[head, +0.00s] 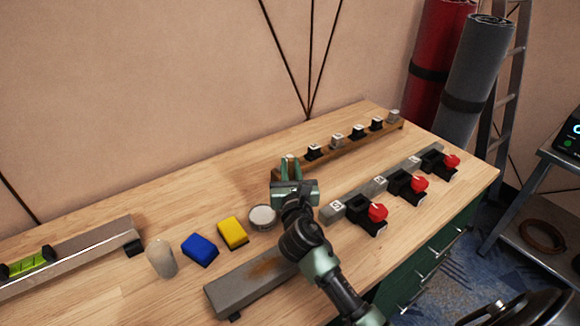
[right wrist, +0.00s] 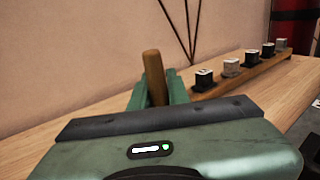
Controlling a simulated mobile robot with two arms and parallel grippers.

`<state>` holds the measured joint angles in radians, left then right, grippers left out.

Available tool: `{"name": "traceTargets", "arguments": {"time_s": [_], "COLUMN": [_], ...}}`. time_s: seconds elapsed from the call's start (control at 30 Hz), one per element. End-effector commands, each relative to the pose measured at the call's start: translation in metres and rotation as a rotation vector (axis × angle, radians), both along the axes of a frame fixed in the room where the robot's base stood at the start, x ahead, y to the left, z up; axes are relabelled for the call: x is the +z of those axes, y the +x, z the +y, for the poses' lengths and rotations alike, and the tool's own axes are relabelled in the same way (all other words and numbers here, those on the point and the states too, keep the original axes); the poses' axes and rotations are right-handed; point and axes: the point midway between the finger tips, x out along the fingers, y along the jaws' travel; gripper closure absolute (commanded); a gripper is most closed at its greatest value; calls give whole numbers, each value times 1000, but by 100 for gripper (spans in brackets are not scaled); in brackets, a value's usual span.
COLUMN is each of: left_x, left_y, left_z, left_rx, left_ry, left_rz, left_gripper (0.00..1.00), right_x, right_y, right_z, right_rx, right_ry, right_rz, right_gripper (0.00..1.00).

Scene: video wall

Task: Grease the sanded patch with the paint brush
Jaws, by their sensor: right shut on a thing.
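My right gripper (head: 290,163) is shut on a brown wooden handle (right wrist: 153,75), seemingly the paint brush's. The handle stands up between the fingers in the right wrist view (right wrist: 155,95); its bristles are hidden. The gripper is above the bench, near the left end of the back wooden rail. A grey bar (head: 225,291) lies at the bench's front, with a brownish patch (head: 265,267) on top, partly behind my right arm. My left gripper is out of view.
A yellow block (head: 232,233), a blue block (head: 200,249) and a pale rounded piece (head: 160,257) stand left of the tin. A metal bar with a green level (head: 28,264) lies further left. Red-knobbed clamps (head: 378,212) line the right. The back rail (head: 350,143) carries several small blocks.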

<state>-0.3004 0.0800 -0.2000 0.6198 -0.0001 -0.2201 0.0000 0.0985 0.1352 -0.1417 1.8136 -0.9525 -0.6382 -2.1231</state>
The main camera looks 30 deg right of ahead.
Motion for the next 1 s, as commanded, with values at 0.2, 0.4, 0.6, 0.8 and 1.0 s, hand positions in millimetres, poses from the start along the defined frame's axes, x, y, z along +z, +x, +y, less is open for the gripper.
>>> {"name": "traceTargets", "arguments": {"time_s": [0.2, 0.4, 0.6, 0.8, 1.0], "left_x": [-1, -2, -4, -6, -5], "left_y": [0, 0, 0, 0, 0], "left_z": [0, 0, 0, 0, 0], "left_rx": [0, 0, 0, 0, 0], "left_ry": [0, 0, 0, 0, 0], "left_rz": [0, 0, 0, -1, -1], "left_gripper": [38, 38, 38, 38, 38], "right_x": [-1, -4, -6, -9, -9], "right_y": [0, 0, 0, 0, 0], "right_z": [0, 0, 0, 0, 0], "right_rx": [0, 0, 0, 0, 0], "right_ry": [0, -1, -1, -1, -1], "right_rz": [0, 0, 0, 0, 1], "right_gripper": [100, 100, 100, 100, 100]}}
